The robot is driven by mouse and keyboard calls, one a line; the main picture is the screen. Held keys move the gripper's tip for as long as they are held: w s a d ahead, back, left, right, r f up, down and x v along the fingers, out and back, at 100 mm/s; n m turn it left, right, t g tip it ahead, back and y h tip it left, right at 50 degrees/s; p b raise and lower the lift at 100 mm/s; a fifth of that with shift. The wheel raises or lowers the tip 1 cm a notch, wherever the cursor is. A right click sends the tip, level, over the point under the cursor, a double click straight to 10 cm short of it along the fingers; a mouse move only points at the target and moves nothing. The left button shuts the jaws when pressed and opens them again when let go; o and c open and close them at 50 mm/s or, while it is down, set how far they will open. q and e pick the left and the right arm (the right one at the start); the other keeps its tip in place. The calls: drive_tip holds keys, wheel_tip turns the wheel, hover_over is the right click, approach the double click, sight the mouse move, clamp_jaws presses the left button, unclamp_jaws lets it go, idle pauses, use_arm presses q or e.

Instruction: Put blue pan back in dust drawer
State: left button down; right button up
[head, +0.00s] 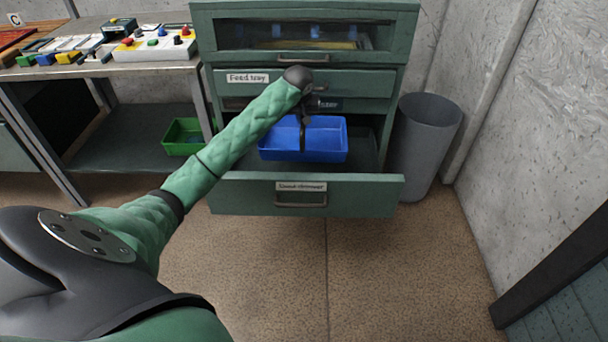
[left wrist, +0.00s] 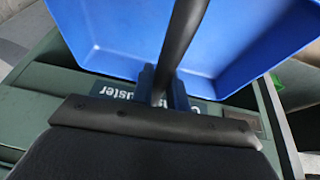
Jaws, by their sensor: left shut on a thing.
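The blue pan (head: 328,141) is a shallow open-topped tray in front of the cabinet, over the pulled-out dust drawer (head: 235,194). It also fills the top of the left wrist view (left wrist: 105,30). The pan looks roughly level. I cannot tell whether its base touches the drawer. The visible part of the drawer's inside is bare. My right gripper is not in view.
Above the dust drawer are a labelled feed tray drawer (head: 355,83) and a windowed compartment (head: 345,40). A grey bin (head: 427,140) stands close to the cabinet's right. A workbench (head: 130,67) with a green tray (head: 183,137) below is at left. The front floor is clear.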

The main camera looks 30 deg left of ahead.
use_arm(q)
drive_tip(key=shift+w+a+f, duration=0.2)
drive_tip(key=shift+a+f, duration=0.1)
drive_tip(key=shift+a, duration=0.2)
drive_tip(key=s+x, duration=0.1)
drive_tip(key=x, duration=1.4)
drive_tip(key=shift+s+f+b, duration=0.35)
drive_tip(key=shift+f+b, duration=0.1)
drive_tip(key=shift+f, duration=0.05)
drive_tip(key=shift+d, duration=0.1)
drive_tip(key=c, duration=1.4)
unclamp_jaws()
drive_tip(key=shift+f, duration=0.1)
drive_tip(key=shift+o, duration=0.2)
